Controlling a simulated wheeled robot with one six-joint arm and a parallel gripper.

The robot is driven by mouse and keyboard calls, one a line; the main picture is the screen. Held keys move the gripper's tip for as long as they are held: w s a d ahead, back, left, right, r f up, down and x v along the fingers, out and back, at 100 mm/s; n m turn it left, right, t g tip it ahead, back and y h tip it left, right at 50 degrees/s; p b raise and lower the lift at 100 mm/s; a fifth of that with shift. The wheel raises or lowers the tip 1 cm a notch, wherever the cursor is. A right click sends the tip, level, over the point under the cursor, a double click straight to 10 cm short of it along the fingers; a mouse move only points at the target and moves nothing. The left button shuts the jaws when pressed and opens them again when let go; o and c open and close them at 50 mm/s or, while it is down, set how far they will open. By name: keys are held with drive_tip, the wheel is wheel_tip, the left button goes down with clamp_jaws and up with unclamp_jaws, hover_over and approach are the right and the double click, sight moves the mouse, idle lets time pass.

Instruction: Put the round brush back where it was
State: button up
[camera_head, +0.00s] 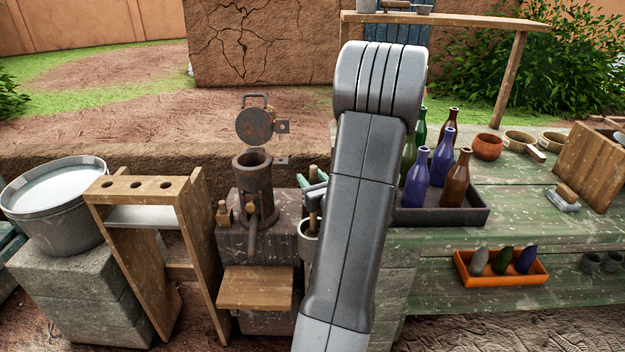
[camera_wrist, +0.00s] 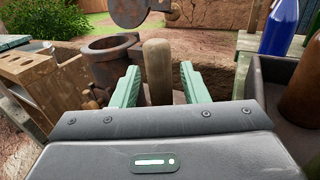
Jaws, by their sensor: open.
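A wooden rod with a rounded top, like a brush handle (camera_wrist: 157,82), stands upright between the two green fingers of my gripper (camera_wrist: 159,72) in the wrist view. The fingers are open, with a gap on each side of it. In the head view my gripper (camera_head: 312,188) is partly hidden behind my arm, and the handle (camera_head: 313,218) rises from a grey pot (camera_head: 307,246). The handle's lower end is hidden, so I cannot tell whether it is the round brush.
A rusty cylinder with a raised lid (camera_head: 256,190) stands just left of the pot. Further left are a wooden stand with three holes (camera_head: 118,186) and a metal tub (camera_head: 62,232). A tray of bottles (camera_head: 465,217) sits close on the right, on a green table (camera_head: 520,207).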

drive_tip(key=shift+r, duration=0.25)
drive_tip(key=v, duration=1.2)
drive_tip(key=shift+b, duration=0.3)
drive_tip(key=shift+c, duration=0.4)
